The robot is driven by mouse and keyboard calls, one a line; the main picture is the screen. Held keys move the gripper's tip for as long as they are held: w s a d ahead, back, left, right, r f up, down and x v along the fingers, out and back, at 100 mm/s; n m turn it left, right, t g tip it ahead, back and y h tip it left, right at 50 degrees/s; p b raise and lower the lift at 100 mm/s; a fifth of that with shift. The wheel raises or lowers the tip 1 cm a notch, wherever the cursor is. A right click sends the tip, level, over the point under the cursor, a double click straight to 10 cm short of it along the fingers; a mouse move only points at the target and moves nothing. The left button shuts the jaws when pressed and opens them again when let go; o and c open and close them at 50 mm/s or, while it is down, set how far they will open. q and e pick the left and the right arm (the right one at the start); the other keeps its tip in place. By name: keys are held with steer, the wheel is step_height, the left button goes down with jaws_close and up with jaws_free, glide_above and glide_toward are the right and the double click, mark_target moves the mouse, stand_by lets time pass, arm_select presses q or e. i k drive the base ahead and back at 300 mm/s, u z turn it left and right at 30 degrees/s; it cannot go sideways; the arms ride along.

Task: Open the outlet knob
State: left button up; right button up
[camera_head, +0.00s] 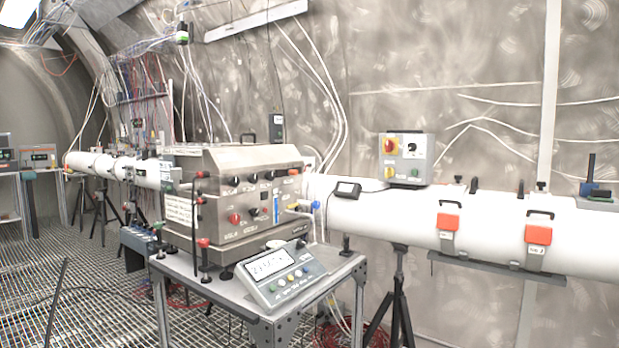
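A steel box-shaped machine (178,188) stands on a metal cart (273,321) left of the middle. Its front panel has a row of black knobs (252,178) on top, with a red knob (294,171) at the right end. A blue-handled valve (315,205) sticks out at the panel's right side. The panel labels are too small to read, so I cannot tell which knob is the outlet knob. Neither of my grippers shows.
A grey control unit (283,279) with a screen and coloured buttons sits on the cart's front. A long white pipe (390,210) runs behind the cart, with a grey switch box (409,172) on it. A black tripod (400,290) supports the pipe. Grating floor (95,300) lies open at left.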

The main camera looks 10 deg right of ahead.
mark_target(253, 178)
steer(key=u, duration=0.15)
steer(key=i, duration=0.9)
steer(key=u, duration=0.55)
